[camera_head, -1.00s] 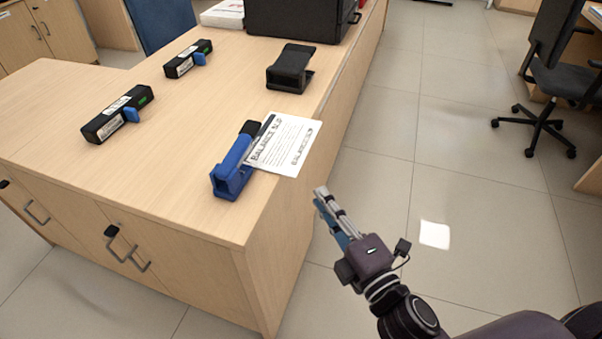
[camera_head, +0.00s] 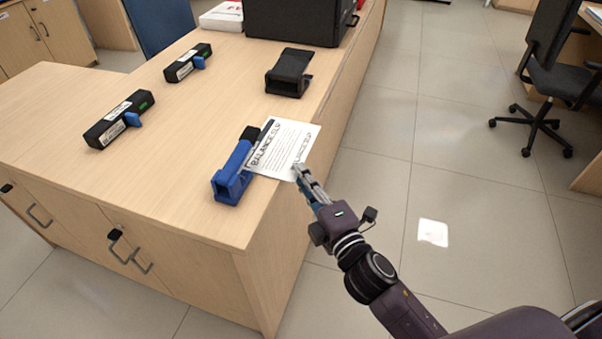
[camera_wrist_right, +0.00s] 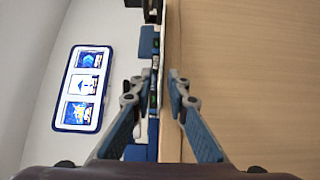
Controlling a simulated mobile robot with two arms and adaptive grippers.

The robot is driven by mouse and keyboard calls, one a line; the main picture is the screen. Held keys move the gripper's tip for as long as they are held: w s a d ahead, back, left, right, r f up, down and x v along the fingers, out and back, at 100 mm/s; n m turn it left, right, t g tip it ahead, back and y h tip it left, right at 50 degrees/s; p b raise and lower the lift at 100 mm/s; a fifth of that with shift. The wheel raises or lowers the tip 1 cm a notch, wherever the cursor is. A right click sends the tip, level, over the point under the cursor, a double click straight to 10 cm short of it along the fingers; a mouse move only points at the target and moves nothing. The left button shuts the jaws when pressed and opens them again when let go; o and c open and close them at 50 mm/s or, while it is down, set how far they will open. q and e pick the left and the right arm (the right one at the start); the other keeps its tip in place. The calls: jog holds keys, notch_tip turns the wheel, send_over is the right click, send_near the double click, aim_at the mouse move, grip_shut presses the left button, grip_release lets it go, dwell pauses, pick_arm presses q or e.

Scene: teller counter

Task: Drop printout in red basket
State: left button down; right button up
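The printout (camera_head: 286,145) is a white sheet headed "BALANCE SLIP". It sticks out to the right from a blue and black holder (camera_head: 232,172) on the counter, over the counter's right edge. My right gripper (camera_head: 299,173) is at the sheet's lower right corner. In the right wrist view, the fingers of my right gripper (camera_wrist_right: 157,82) are apart. A thin, pale line runs between them, perhaps the sheet seen edge-on; I cannot tell if either finger touches it. My left gripper is out of view. No red basket shows in these views.
The wooden counter (camera_head: 190,190) also carries two black devices with blue tabs (camera_head: 119,119) (camera_head: 188,62), a black stand (camera_head: 289,72) and a large black box (camera_head: 298,20).

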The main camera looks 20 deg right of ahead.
grip_shut()
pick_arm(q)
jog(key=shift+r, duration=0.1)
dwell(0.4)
